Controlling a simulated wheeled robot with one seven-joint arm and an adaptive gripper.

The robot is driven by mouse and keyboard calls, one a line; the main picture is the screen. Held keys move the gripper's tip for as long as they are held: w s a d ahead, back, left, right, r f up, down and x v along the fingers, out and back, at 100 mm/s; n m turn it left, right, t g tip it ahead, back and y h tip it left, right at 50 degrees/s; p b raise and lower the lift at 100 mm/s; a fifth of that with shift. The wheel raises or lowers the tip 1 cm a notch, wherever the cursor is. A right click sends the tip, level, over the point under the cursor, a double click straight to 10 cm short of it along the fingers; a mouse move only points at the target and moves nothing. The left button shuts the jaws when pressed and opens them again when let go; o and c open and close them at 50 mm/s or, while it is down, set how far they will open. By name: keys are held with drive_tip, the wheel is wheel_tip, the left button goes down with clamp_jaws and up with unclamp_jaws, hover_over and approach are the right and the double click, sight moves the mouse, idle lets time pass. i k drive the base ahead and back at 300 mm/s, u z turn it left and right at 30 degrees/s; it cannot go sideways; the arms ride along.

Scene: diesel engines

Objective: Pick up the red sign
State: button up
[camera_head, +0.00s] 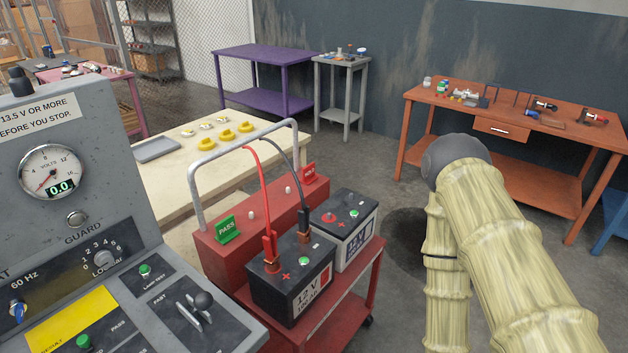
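A small red sign (309,173) with pale lettering stands at the right end of the red cart's raised back box, behind the right battery. A green sign (228,229) reading PASS stands at the left end of the same box. My arm, in a pale ribbed cover, fills the right side of the view, right of the cart. My gripper is not visible in this view.
Two batteries (290,288) with red and black cables sit on the red cart (336,325), under a grey handle. A control panel (60,150) fills the left. A cream table (190,158) is behind; an orange bench (425,97) stands right. Grey floor lies between.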

sight(309, 177)
drive_tip(key=z, duration=1.7)
drive_tip(key=i, duration=2.55)
drive_tip(key=u, duration=3.4)
